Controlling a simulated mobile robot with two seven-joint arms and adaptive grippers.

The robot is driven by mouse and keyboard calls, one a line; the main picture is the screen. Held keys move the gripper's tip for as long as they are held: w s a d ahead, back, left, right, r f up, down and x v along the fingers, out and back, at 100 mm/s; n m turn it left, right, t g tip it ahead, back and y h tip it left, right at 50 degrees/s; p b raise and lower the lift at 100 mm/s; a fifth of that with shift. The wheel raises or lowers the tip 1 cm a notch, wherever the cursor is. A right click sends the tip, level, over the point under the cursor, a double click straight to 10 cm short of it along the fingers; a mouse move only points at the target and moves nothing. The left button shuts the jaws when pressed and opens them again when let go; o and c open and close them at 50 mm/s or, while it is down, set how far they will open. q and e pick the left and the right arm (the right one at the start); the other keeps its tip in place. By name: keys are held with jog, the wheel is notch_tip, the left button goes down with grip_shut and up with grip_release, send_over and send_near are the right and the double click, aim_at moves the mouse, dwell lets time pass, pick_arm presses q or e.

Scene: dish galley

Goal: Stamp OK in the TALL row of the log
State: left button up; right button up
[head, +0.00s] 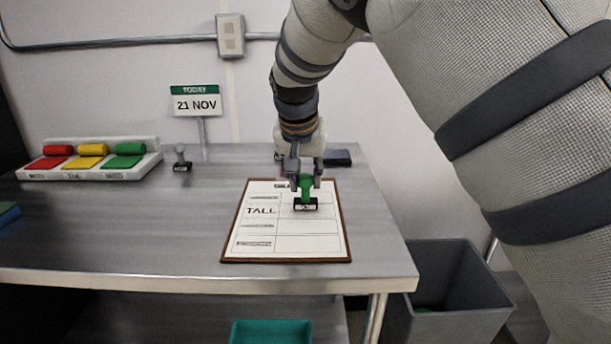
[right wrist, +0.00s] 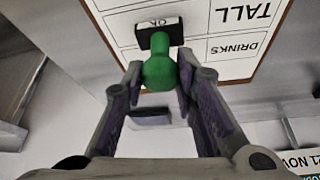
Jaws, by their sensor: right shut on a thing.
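The log (head: 240,240) is a white sheet on a brown clipboard on the table, with the TALL row (head: 261,211) in large print. It also shows upside down in the right wrist view (right wrist: 215,20), with a DRINKS row beside TALL. My right gripper (head: 305,182) is shut on the green handle of the OK stamp (head: 305,204). The stamp is upright, its black base over the column right of the TALL label; I cannot tell whether it touches the paper. Its OK label and handle show in the right wrist view (right wrist: 160,72). My left gripper is not in view.
A white tray (head: 152,160) at the back left holds red, yellow and green pads. A grey-handled stamp (head: 181,158) stands beside it, near the 21 NOV sign (head: 196,101). A dark block (head: 337,158) lies behind the log. A grey bin (head: 455,290) stands right of the table.

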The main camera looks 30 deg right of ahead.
jog(key=shift+f, duration=0.65)
dwell(0.9)
notch_tip(320, 180, up, 5)
jog(key=shift+f+p, duration=0.2)
jog(key=shift+p, duration=0.15)
jog(key=shift+r, duration=1.25)
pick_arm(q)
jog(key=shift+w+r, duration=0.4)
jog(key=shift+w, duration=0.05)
